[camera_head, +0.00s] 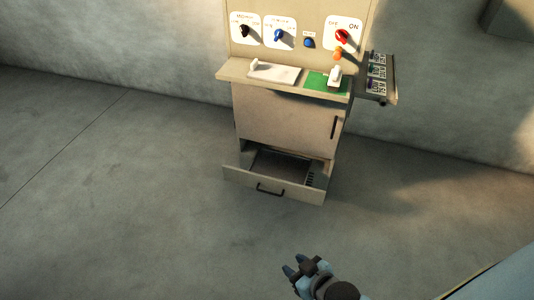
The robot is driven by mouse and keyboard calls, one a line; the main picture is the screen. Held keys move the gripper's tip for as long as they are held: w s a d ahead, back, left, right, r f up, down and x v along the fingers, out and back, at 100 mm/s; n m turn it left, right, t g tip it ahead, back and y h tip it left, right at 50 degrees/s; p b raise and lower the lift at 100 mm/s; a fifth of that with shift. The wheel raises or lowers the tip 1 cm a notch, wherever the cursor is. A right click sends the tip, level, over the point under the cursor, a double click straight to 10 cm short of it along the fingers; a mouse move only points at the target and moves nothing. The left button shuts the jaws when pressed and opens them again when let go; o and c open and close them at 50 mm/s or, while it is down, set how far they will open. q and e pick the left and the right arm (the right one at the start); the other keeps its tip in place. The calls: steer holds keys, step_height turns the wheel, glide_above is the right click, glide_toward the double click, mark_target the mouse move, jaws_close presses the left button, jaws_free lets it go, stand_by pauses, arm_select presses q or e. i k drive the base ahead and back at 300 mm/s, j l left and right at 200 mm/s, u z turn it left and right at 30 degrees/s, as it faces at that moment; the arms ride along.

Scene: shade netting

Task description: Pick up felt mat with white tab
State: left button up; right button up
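A green felt mat (315,80) lies on the right part of the cabinet's shelf. An upright white piece (335,74) stands at its right side and looks like the white tab; I cannot tell whether it is attached to the mat. My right gripper (294,264) is low in the picture, well in front of the cabinet and far from the mat. Its two fingertips are apart, with nothing seen between them. My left gripper is not in view.
A white plate (274,73) lies left of the mat. Behind are a panel with knobs, including a red one (342,36), and an orange object (338,54). A side rack (390,82) juts out right. The lower drawer (274,186) is pulled open. The floor around is clear.

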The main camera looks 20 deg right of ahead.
mark_target(270, 72)
steer(key=z, duration=0.75)
